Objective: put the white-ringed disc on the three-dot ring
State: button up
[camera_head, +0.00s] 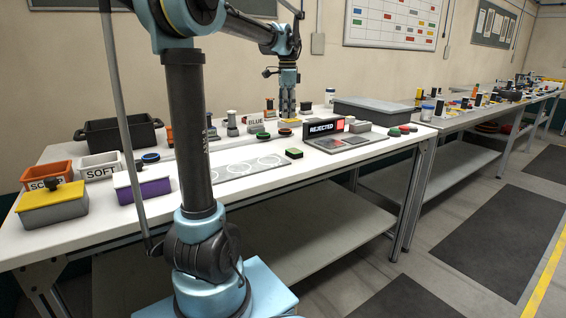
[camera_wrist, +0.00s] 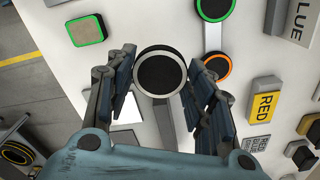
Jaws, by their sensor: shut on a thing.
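My gripper (camera_wrist: 160,82) has its two fingers on either side of the white-ringed disc (camera_wrist: 160,72), a round black disc with a pale rim, and is shut on it. The disc looks larger than the other discs in the wrist view. In the head view my gripper (camera_head: 288,110) is over the back middle of the near table, and I cannot make out the disc there. The grey plate with white ring outlines (camera_head: 241,168) lies nearer the front, left of my gripper. Its dots are too small to tell, so I cannot say which ring has three.
A green-ringed disc (camera_wrist: 213,8) and an orange-ringed disc (camera_wrist: 217,66) lie close to the right finger. A yellow RED block (camera_wrist: 265,105) stands further right. A green-edged square block (camera_wrist: 86,30) lies left. The REJECTED sign (camera_head: 325,128) stands right of my gripper.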

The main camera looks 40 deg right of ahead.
aim_at(269, 160)
jog(key=z, duration=1.6)
jog(key=k, duration=0.8)
jog(key=u, duration=1.35)
